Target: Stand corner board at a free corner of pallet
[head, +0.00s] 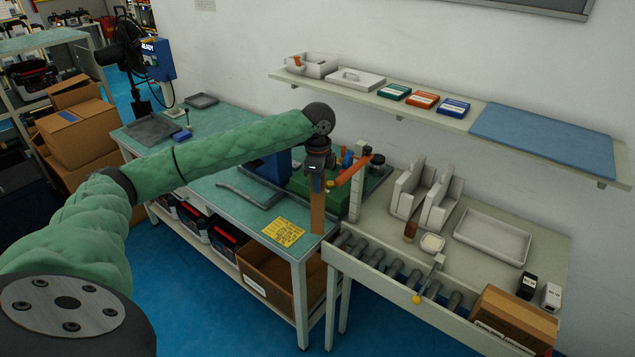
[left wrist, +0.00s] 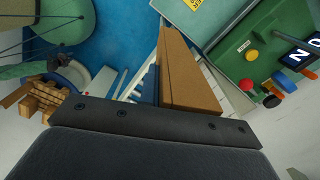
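My left gripper (head: 318,172) is above the front right corner of the green-topped bench. It appears shut on the corner board (head: 317,210), a tall narrow brown strip that hangs upright below it. In the left wrist view the corner board (left wrist: 190,78) shows two long faces meeting at an edge and runs away from the gripper (left wrist: 165,118). A small slatted wooden stack (left wrist: 40,96), which looks like the pallet, shows at the left of the left wrist view. I cannot make out its corners. The pallet does not show in the head view. My right gripper is not in view.
The green-topped bench (head: 225,190) holds a green box with coloured knobs and a yellow note (head: 283,232). A roller table (head: 375,262) stands to the right, with a white tray (head: 492,238) and a cardboard box (head: 513,318). Blue floor lies in front of the bench.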

